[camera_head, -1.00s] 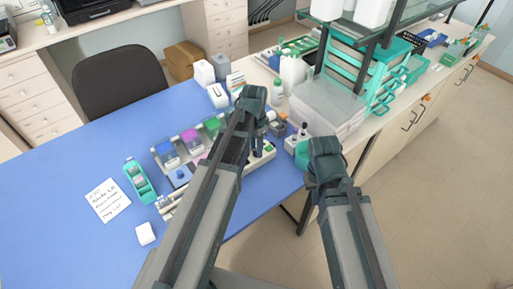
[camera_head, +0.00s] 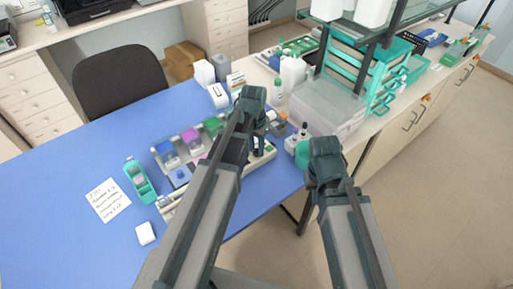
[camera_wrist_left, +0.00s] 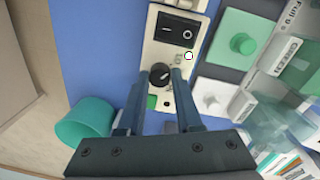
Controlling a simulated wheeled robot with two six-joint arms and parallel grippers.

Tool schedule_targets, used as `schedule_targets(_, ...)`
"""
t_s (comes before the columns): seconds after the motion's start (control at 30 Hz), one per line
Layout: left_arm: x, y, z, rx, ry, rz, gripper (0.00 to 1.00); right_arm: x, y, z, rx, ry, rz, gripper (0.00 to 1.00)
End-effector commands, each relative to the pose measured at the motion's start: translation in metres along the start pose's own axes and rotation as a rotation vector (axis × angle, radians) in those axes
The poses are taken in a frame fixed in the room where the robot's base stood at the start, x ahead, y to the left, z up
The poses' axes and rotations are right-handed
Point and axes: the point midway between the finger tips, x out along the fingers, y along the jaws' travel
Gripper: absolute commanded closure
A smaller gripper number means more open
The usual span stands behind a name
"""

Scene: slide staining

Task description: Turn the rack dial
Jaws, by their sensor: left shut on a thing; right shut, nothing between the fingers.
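The rack dial is a small dark round knob (camera_wrist_left: 160,73) on a white panel in the left wrist view. My left gripper (camera_wrist_left: 154,78) has its two fingers on either side of the knob and is shut on it. In the head view my left gripper (camera_head: 262,145) is over the right end of the staining rack (camera_head: 262,159) and hides the dial there. My right gripper (camera_head: 308,160) is shut and empty beside the table's right edge, near a teal round object (camera_head: 302,153).
Jars with blue (camera_head: 166,150), purple and green contents stand along the rack. A clear plastic box (camera_head: 327,103) stands behind. The blue table (camera_head: 60,215) is free at left.

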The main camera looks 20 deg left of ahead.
Motion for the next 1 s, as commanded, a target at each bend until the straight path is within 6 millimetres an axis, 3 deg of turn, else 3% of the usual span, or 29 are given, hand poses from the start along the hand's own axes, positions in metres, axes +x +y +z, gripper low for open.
schedule_targets(0.13, 0.000, 0.000, 0.000, -0.001, -0.001, 0.001, 1.00, 0.000, 0.000, 0.000, 0.000, 0.000, 0.000, 1.00)
schedule_targets(0.17, 0.000, 0.000, 0.000, -0.001, -0.001, 0.001, 0.61, 0.000, 0.000, 0.000, 0.000, 0.000, 0.000, 1.00)
schedule_targets(0.2, 0.000, 0.000, 0.000, 0.000, -0.001, 0.001, 0.54, 0.000, 0.000, 0.000, 0.000, 0.000, 0.000, 1.00)
schedule_targets(0.67, -0.005, 0.000, 0.000, 0.001, -0.001, 0.000, 0.54, -0.005, 0.001, 0.000, 0.000, 0.000, 0.000, 1.00)
schedule_targets(1.0, -0.042, 0.000, 0.000, 0.001, -0.001, 0.000, 0.54, -0.042, 0.004, 0.003, -0.001, 0.000, 0.000, 1.00)
